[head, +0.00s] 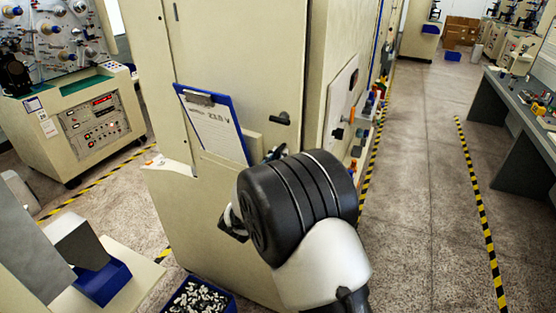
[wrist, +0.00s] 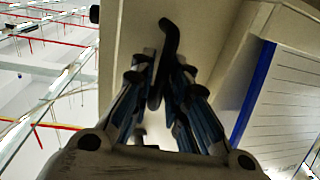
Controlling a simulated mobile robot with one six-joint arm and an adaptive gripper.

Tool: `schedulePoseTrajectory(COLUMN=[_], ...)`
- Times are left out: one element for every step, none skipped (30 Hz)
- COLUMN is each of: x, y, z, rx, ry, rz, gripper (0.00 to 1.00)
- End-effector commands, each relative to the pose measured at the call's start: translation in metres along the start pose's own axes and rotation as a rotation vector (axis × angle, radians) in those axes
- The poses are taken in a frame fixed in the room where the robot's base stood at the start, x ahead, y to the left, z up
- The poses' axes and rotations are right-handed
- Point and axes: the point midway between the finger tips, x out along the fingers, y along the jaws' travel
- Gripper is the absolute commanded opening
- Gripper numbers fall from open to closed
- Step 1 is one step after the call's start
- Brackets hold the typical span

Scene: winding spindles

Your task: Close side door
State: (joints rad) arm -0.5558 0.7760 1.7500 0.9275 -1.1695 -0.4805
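The beige side door (head: 235,50) stands upright on the tall cabinet in the head view. It has a black handle (head: 281,118) and a blue clipboard (head: 215,125). My gripper is mostly hidden behind my dark wrist in the head view, just below the handle. In the wrist view, the fingers of my gripper (wrist: 163,78) converge towards a curved dark handle (wrist: 169,38), which lines up between their tips against a beige surface. I cannot tell whether the fingers touch it or how far the door stands ajar.
A blue bin of small parts (head: 200,300) stands low in front of the cabinet. A control cabinet (head: 95,125) is at left and a grey workbench (head: 515,110) at right. The aisle floor (head: 420,200) between the striped lines is clear.

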Motion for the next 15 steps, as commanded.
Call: schedulePoseTrajectory(x=[-0.0001, -0.0001, -0.0001, -0.0001, -0.0001, -0.0001, -0.0001, -0.0001, -0.0001, -0.0001, -0.0001, -0.0001, -0.0001, -0.0001, -0.0001], y=[0.0000, 0.0000, 0.0000, 0.0000, 0.0000, 0.0000, 0.0000, 0.0000, 0.0000, 0.0000, 0.0000, 0.0000, 0.0000, 0.0000, 0.0000], z=[-0.0001, -0.0001, -0.0001, -0.0001, -0.0001, -0.0001, -0.0001, -0.0001, -0.0001, -0.0001, -0.0001, -0.0001, -0.0001, -0.0001, -0.0001], rx=[0.000, 0.000, 0.000, 0.000, 0.000, 0.000, 0.000, 0.000, 0.000, 0.000, 0.000, 0.000, 0.000, 0.000, 0.000], ry=[0.000, 0.000, 0.000, 0.000, 0.000, 0.000, 0.000, 0.000, 0.000, 0.000, 0.000, 0.000, 0.000, 0.000, 0.000], rz=[0.000, 0.000, 0.000, 0.000, 0.000, 0.000, 0.000, 0.000, 0.000, 0.000, 0.000, 0.000, 0.000, 0.000, 0.000], gripper=[0.09, 0.07, 0.05, 0.03, 0.01, 0.00, 0.00, 0.00, 0.00, 0.00, 0.00, 0.00, 0.00, 0.00, 0.00])
